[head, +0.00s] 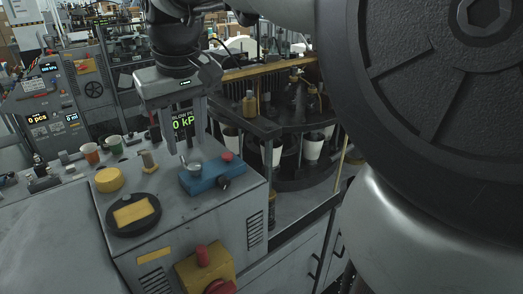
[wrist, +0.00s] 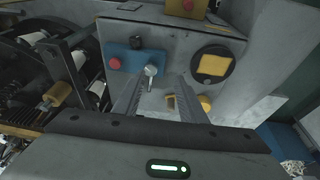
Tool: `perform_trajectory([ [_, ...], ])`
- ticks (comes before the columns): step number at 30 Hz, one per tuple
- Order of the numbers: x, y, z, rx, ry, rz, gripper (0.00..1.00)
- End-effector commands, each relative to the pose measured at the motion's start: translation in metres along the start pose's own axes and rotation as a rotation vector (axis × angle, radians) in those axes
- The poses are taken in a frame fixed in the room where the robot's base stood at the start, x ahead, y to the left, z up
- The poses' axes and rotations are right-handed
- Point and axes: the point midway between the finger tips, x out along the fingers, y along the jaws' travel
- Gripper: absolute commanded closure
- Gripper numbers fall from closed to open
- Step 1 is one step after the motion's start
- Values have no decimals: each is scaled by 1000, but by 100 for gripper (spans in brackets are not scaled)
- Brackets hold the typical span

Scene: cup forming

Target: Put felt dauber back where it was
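A small upright piece with a metallic body and tan top (head: 148,160), probably the felt dauber, stands on the grey machine top (head: 168,213). It is behind and between the yellow knob and the blue block. My gripper (head: 186,150) points down above the machine top, left of the blue block's red button. Its fingers are apart, and I see nothing held between the tips, also in the wrist view (wrist: 160,79).
A yellow knob (head: 108,180) and black round dish with yellow pad (head: 133,213) sit left. A turret with white cups (head: 313,146) stands right.

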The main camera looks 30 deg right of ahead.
Motion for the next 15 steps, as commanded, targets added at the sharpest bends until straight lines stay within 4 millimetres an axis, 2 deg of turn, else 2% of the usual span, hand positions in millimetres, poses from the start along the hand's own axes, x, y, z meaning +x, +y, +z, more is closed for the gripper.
perform_trajectory([
  [1,-24,-1,32,20,85,13,62],
  [6,-1,6,117,113,165,27,62],
  [10,21,7,159,160,205,29,62],
  [12,29,6,172,174,218,29,62],
  [15,35,6,181,185,227,29,62],
])
